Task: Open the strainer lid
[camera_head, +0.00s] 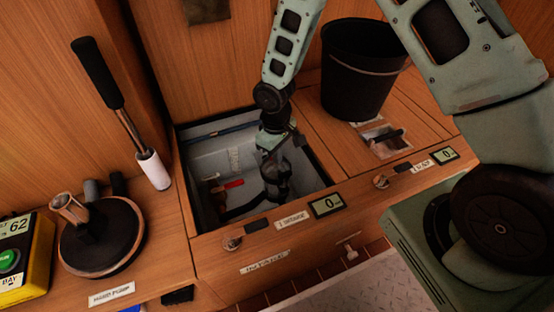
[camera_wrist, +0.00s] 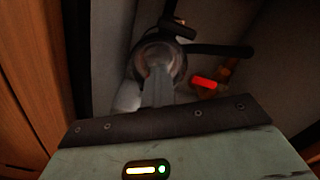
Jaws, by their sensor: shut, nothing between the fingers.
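My gripper (camera_head: 275,190) reaches down into the open square well in the wooden bench. In the wrist view my shut gripper (camera_wrist: 158,85) has nothing between its fingers. Just beyond it is a round pale body with a dark rim (camera_wrist: 148,58), which looks like the strainer. A dark bar-like piece (camera_wrist: 178,29) stands at its far side; I cannot tell whether it belongs to the lid. The gripper hides part of the round body, and contact cannot be told. In the head view my arm hides most of the strainer.
A red-handled valve (camera_head: 228,186) shows left of my gripper in the well, also in the wrist view (camera_wrist: 204,84). The well's wooden front edge (camera_head: 262,228) is close. A black bucket (camera_head: 360,75) stands at the back right; a hand pump (camera_head: 100,238) is at left.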

